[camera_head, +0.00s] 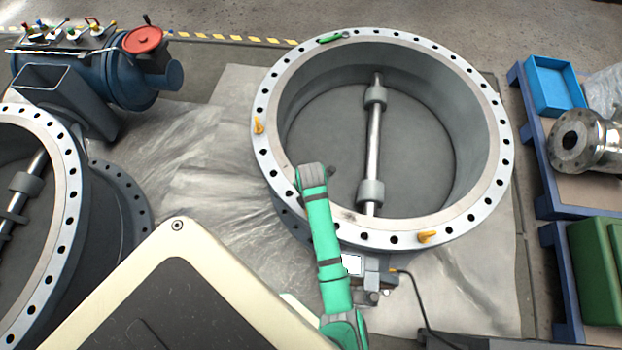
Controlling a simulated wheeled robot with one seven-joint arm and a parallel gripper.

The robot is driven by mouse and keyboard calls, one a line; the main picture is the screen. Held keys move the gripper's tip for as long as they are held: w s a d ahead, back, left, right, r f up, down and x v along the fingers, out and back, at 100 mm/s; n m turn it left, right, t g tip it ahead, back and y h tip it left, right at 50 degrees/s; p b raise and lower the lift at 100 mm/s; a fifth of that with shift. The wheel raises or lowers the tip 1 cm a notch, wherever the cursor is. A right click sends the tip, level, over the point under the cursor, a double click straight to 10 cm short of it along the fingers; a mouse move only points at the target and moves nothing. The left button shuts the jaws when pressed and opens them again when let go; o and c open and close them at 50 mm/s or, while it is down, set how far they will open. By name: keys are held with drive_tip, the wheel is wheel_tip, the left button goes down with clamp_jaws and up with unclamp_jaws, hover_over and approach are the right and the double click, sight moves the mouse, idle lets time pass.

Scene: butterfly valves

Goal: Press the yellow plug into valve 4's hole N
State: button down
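A large grey valve (480,206) lies flat, its ring of dark bolt holes facing up. I cannot read any valve number or hole letter. One yellow plug (258,126) stands at the left side of the flange. Another yellow plug (427,237) is at its near right edge, apparently tilted or lying; I cannot tell whether either is seated in a hole. My green arm reaches from the bottom over the flange's near left part, its grey end joint above the inner rim. My gripper's fingers cannot be made out, nor whether they hold anything.
A green item (333,38) lies on the far flange. A second valve (68,170) stands at left, beside a blue machine with a red handwheel (142,40). Blue pallets at right carry a blue bin (553,84) and a metal pipe fitting (577,141). A cable (419,311) runs near front.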

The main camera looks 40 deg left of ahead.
drive_tip(key=shift+f, duration=0.25)
drive_tip(key=c, duration=1)
unclamp_jaws()
drive_tip(key=shift+r, duration=2.95)
